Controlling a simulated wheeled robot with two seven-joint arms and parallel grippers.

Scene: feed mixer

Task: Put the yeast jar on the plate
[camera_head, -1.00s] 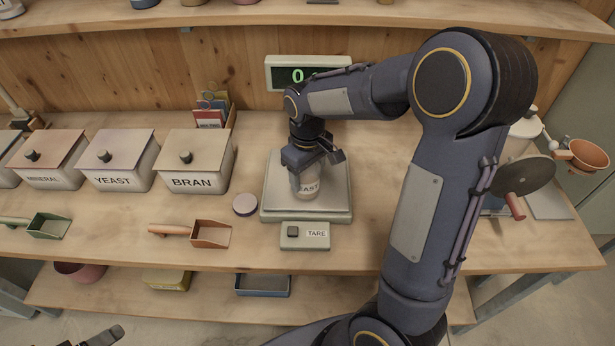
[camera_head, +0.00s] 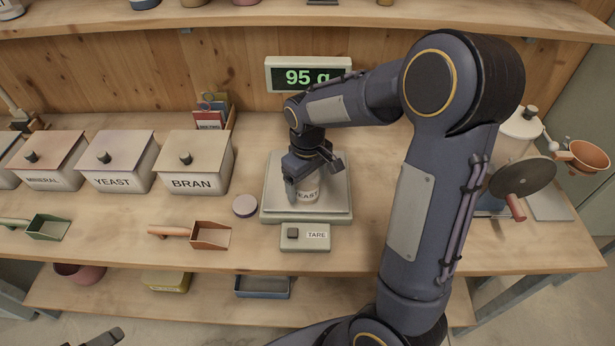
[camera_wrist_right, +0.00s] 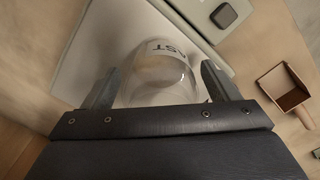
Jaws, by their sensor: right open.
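The yeast jar (camera_head: 307,194) is a clear jar with a label, standing upright on the pale scale plate (camera_head: 334,198). It also shows in the right wrist view (camera_wrist_right: 160,72), between the two fingers. My right gripper (camera_head: 306,181) is open around the jar, with a finger on either side; the wrist view shows the fingertips (camera_wrist_right: 160,88) spread beside the glass. The scale display (camera_head: 307,75) reads 95 g. A small part of my left gripper (camera_head: 100,338) shows at the bottom left edge; its jaw state is unclear.
A small purple-topped round item (camera_head: 245,205) lies left of the scale. The TARE box (camera_head: 305,236) is in front. Lidded bins, including YEAST (camera_head: 118,168) and BRAN (camera_head: 193,168), stand left. Two scoops lie before them. A mill-like machine (camera_head: 522,178) stands right.

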